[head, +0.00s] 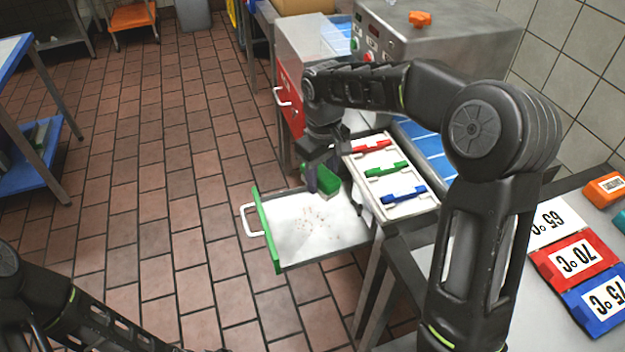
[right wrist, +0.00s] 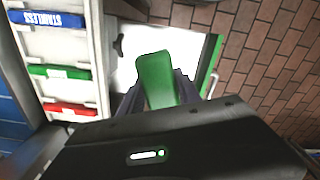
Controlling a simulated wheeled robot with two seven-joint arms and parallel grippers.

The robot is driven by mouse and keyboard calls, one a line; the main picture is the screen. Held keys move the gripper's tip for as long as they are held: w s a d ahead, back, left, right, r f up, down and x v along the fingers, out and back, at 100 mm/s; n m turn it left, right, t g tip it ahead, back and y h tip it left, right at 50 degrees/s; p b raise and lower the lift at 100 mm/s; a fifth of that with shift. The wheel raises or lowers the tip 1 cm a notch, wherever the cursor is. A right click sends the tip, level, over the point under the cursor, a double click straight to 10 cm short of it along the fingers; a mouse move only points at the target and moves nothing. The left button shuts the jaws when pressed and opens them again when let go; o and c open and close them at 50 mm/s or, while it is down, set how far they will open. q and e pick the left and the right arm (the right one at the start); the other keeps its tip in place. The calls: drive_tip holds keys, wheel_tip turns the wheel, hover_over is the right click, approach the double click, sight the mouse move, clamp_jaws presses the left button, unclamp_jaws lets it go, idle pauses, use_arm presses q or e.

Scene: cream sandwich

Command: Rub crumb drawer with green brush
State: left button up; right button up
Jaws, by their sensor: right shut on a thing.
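The crumb drawer (head: 325,235) is pulled open, with a white inside, a green front and a white handle. Small brown crumbs lie scattered in its middle. I cannot tell whether the brush touches the drawer floor. My left arm shows at the lower left; its gripper is not clearly in view.
A white rack (head: 408,207) beside the drawer holds red, green and blue handled tools. A red drawer front (head: 290,100) is behind. A steel machine (head: 450,35) stands at the back. Temperature signs (head: 572,258) lie on the right-hand table. The tiled floor left of the drawer is clear.

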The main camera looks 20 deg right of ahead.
wheel_tip(320, 180, down, 12)
drive_tip(key=d+n+b, duration=0.2)
drive_tip(key=n+b, duration=0.3)
drive_tip(key=b, duration=0.1)
drive_tip(key=shift+s+d, duration=0.15)
